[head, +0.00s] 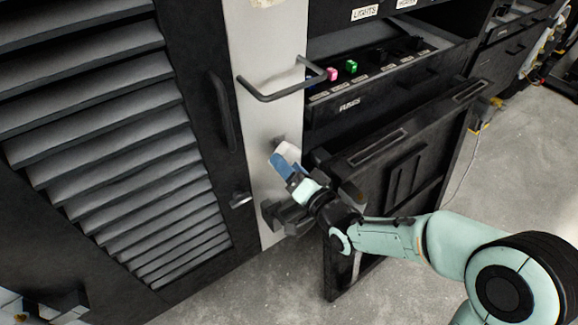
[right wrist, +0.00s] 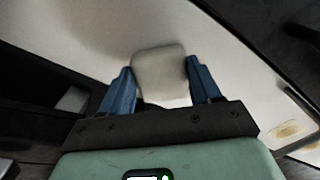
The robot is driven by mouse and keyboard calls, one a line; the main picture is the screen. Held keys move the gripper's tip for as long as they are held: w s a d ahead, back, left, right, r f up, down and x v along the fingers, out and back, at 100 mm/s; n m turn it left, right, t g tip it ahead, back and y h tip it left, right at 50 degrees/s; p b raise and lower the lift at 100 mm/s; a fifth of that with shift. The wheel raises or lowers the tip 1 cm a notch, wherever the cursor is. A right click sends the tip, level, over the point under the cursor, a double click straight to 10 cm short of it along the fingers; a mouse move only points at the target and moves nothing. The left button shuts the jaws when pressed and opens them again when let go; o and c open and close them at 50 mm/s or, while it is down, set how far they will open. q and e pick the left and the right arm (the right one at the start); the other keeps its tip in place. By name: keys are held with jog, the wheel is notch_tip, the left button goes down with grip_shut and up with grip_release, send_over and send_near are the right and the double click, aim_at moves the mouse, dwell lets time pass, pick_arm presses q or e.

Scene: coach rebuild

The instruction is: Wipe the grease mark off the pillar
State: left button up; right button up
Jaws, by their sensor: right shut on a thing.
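The pillar (head: 262,120) is a pale metal upright strip between the dark louvred panel and the open drawers. My right gripper (head: 284,163) is at its lower part, with its blue fingers shut on a whitish pad (head: 289,152). In the right wrist view the pad (right wrist: 159,72) sits between the two fingertips, against or very close to the pale pillar face (right wrist: 215,40). A dull grey-brown smudge (head: 279,140) shows just above the pad; I cannot tell whether it is grease or shadow. The pad hides the surface behind it. My left gripper is not clearly seen.
A dark bar handle (head: 283,90) sticks out from the pillar above my gripper. A drawer with coloured fuses (head: 375,75) stands open to the right. A dark panel (head: 400,165) hangs open beside my forearm. The louvred panel (head: 110,150) lies left.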

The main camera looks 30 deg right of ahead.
aim_at(286, 152)
jog(key=shift+w+a, duration=0.1)
jog(key=shift+w, duration=0.9)
jog(key=shift+s+r+p, duration=0.1)
jog(key=shift+r+p, duration=0.9)
jog(key=shift+r, duration=1.05)
jog(key=shift+f, duration=0.1)
notch_tip(286, 152, down, 4)
jog(key=b, duration=0.4)
jog(key=shift+s+f, duration=0.1)
jog(key=shift+s, duration=0.1)
jog(key=shift+s+d, duration=0.15)
jog(key=shift+s, duration=1.15)
jog(key=shift+s+d, duration=0.1)
jog(key=shift+s, duration=1.15)
